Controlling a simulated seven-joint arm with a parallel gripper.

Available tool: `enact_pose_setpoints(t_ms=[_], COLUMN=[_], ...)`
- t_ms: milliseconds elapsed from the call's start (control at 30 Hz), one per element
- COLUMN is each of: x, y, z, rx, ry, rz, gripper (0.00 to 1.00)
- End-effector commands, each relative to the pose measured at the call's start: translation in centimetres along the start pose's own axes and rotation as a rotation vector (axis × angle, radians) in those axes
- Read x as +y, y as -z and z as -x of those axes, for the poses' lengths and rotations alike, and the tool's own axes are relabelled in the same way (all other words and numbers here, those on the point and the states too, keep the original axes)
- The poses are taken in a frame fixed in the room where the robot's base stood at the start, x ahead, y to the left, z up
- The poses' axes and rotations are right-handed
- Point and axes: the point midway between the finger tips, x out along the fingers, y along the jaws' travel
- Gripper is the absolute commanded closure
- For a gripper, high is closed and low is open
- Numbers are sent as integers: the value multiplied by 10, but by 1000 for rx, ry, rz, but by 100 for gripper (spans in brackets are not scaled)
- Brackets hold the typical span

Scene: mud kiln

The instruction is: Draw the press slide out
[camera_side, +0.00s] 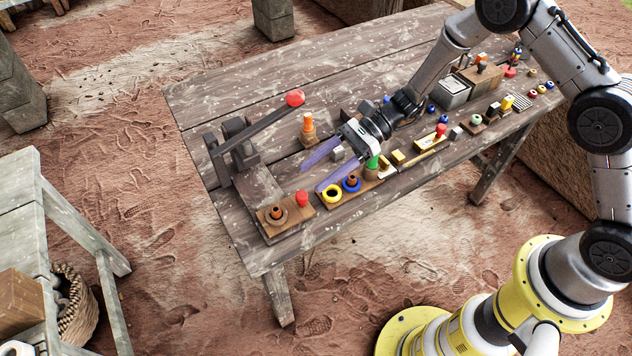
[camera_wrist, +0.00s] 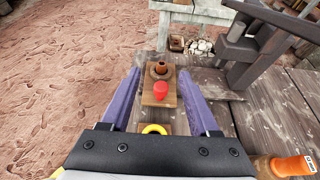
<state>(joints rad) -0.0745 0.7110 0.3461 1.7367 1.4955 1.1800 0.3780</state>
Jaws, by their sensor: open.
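The press (camera_side: 235,145) is a dark frame at the table's left end, with a long lever ending in a red ball (camera_side: 295,98). The press slide (camera_side: 291,213) is a flat wooden block at the front left of the table. It carries a brown round piece in a ring (camera_side: 277,213) and a red knob (camera_side: 302,198). In the wrist view the slide (camera_wrist: 149,99) lies ahead, its red knob (camera_wrist: 160,91) nearer me. My gripper (camera_side: 311,179) is open and empty, purple fingers apart, to the right of the slide and seemingly above table height. In the wrist view the fingers flank the slide's image (camera_wrist: 160,71).
A green peg (camera_side: 373,162) stands near my gripper. An orange-topped piece (camera_side: 308,128) stands behind. Several small parts crowd the right. Bare planks lie at the back left.

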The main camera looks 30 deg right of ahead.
Motion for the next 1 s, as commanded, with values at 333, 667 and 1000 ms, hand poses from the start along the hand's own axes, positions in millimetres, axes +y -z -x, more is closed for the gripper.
enact_pose_setpoints(t_ms=[333,667,1000], x=[0,-2,17], y=[-27,-33,-152], z=[11,15,80], rx=[1,-1,54], ry=[0,8,63], rz=[-2,11,335], gripper=[38,38,38])
